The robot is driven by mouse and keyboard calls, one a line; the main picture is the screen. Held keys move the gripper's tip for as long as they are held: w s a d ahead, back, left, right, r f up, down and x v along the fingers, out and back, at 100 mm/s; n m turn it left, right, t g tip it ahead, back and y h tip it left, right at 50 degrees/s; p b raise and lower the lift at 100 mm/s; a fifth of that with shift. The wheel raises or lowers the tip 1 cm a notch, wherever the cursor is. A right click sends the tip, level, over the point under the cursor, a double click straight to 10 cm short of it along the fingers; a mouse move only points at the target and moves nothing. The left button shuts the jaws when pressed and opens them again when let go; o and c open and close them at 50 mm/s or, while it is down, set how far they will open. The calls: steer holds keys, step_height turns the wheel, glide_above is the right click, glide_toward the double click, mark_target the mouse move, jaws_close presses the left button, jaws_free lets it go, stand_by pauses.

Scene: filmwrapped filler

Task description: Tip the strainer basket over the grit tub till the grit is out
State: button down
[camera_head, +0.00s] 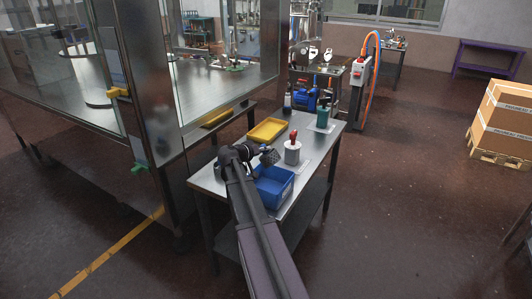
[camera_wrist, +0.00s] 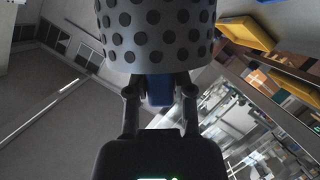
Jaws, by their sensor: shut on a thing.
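The strainer basket (camera_wrist: 155,32) is a grey cylinder covered with dark round holes, filling the top of the wrist view. My gripper (camera_wrist: 159,90) is shut on a blue part (camera_wrist: 158,88) just below the basket's rim, apparently its grip. In the head view the basket (camera_head: 269,157) is small and dark, held beside my gripper (camera_head: 256,154) above the far part of the blue tub (camera_head: 274,186), which I take for the grit tub. The basket looks tilted there. Whether grit is in the basket is hidden, and the tub's inside is too small to judge.
On the steel table (camera_head: 309,172), a grey canister with a red top (camera_head: 292,151) stands close right of the basket. A yellow tray (camera_head: 267,130), a teal bottle (camera_head: 322,117) and a blue pump (camera_head: 305,98) lie farther back. A glass-walled machine (camera_head: 222,85) stands left.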

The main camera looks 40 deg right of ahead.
mark_target(262, 156)
steer(key=shift+w+a+f+n+g+h+b, duration=0.15)
steer(key=shift+f+n+g+h+b, duration=0.2)
steer(key=shift+n+b, duration=0.5)
steer(key=shift+w+f+n+g+h+b, duration=0.25)
steer(key=shift+n+h+b, duration=0.2)
steer(key=shift+n+b, duration=0.35)
steer(key=shift+w+a+f+n+g+h+b, duration=0.1)
steer(key=shift+f+n+g+h+b, duration=0.25)
steer(key=shift+n+b, duration=0.5)
steer(key=shift+w+f+n+h+b, duration=0.1)
steer(key=shift+f+n+h+b, duration=0.15)
steer(key=shift+n+b, duration=0.45)
steer(key=shift+s+f+n+h+b, duration=0.1)
steer(key=shift+f+n+h+b, duration=0.1)
steer(key=shift+n+h+b, duration=0.35)
steer(key=shift+w+f+n+h+b, duration=0.1)
steer(key=shift+f+n+h+b, duration=0.1)
steer(key=shift+n+b, duration=0.65)
steer(key=shift+f+n+h+b, duration=0.25)
steer(key=shift+n+h+b, duration=0.05)
steer(key=shift+n+b, duration=0.5)
steer(key=shift+f+n+h+b, duration=0.25)
steer(key=shift+n+b, duration=0.45)
steer(key=shift+n, duration=0.2)
steer(key=shift+t, duration=0.25)
steer(key=shift+n, duration=0.5)
steer(key=shift+r, duration=0.15)
steer(key=shift+r+p, duration=0.35)
steer(key=shift+r, duration=0.1)
steer(key=shift+d, duration=0.1)
